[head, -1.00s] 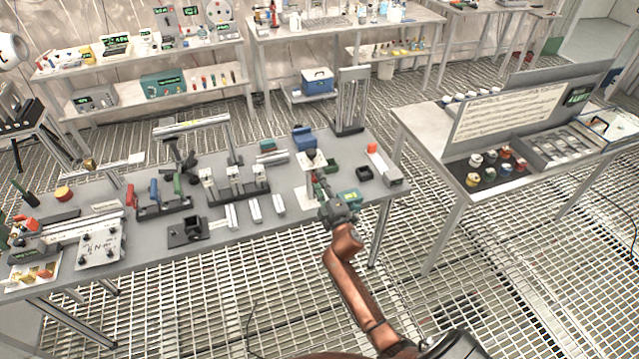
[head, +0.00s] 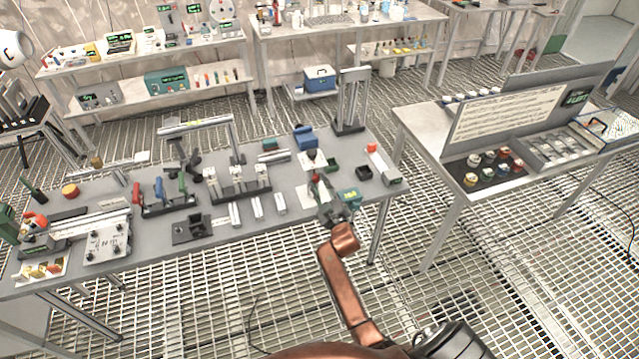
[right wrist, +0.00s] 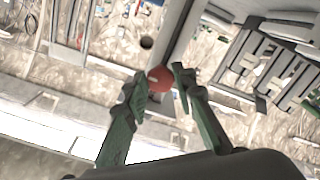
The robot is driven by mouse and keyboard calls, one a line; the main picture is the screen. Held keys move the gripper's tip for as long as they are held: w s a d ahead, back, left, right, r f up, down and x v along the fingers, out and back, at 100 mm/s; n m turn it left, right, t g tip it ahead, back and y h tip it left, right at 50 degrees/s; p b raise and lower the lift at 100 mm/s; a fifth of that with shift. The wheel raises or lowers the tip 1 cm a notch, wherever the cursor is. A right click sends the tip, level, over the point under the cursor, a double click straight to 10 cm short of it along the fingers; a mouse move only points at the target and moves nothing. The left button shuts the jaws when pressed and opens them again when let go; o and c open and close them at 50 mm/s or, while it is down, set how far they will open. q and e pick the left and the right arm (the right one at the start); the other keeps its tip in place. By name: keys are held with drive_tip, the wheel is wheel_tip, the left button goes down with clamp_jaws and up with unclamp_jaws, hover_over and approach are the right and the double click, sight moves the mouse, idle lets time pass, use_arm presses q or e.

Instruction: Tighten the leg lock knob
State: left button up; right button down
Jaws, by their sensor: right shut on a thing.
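A round red knob (right wrist: 160,78) sits between the two green fingers of my right gripper (right wrist: 161,76) in the right wrist view. The fingers are shut on it from both sides. A grey post runs up behind the knob. In the head view my right gripper (head: 322,192) is over the right part of the workbench (head: 290,222), at a light upright stand (head: 308,166) with a dark top. The knob shows only as a small red spot (head: 315,178) there, partly hidden by the gripper. My left gripper is not in view.
A teal device (head: 350,196) stands close beside my right gripper. A black open box (head: 364,172), a green bin (head: 333,165) and a blue block (head: 305,138) are near. Clamps and metal bars fill the bench to the left. A second table (head: 425,118) stands to the right.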

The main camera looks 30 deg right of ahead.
drive_tip(key=shift+f, duration=0.1)
idle(0.3)
drive_tip(key=c, duration=1.6)
unclamp_jaws()
drive_tip(key=v, duration=1.2)
drive_tip(key=shift+a, duration=0.1)
